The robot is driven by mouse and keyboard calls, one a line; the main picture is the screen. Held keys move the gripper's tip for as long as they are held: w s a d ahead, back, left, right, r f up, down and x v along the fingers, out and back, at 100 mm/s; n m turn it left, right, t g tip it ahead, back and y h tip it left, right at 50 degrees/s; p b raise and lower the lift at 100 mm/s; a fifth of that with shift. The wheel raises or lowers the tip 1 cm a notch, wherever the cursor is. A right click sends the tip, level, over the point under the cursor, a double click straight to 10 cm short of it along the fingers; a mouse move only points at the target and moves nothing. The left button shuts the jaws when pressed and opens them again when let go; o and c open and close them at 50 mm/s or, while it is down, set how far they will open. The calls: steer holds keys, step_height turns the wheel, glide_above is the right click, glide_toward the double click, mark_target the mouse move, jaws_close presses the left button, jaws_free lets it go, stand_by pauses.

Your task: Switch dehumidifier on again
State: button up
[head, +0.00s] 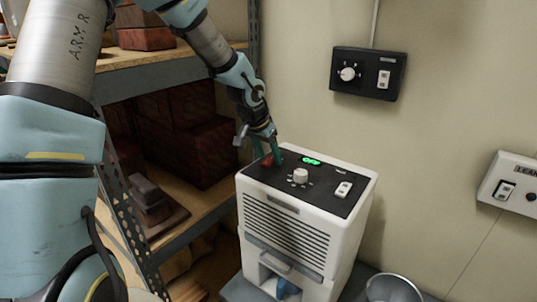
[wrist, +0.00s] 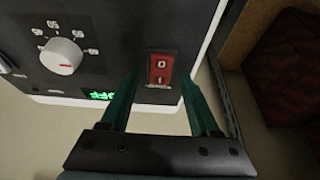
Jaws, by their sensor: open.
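The dehumidifier (head: 290,232) is a white box with a dark top panel, standing by the wall. Its red rocker switch (head: 268,160) is at the panel's far left corner; it also shows in the wrist view (wrist: 161,68), marked 0 and I. A green display (head: 311,161) is lit; in the wrist view (wrist: 98,95) it appears upside down and seems to read OFF. A white dial (head: 300,175) and a white rocker (head: 343,189) share the panel. My gripper (head: 267,152) is open over the red switch, its green fingers (wrist: 160,84) to either side; contact is unclear.
A dark wall box (head: 366,74) with a dial and switch hangs above. A pale box marked LEAK (head: 515,182) is on the right wall. A metal bucket (head: 393,288) stands right of the dehumidifier. Shelving (head: 185,228) with dark red blocks stands close on the left.

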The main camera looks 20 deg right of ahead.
jaws_close()
stand_by(0.5)
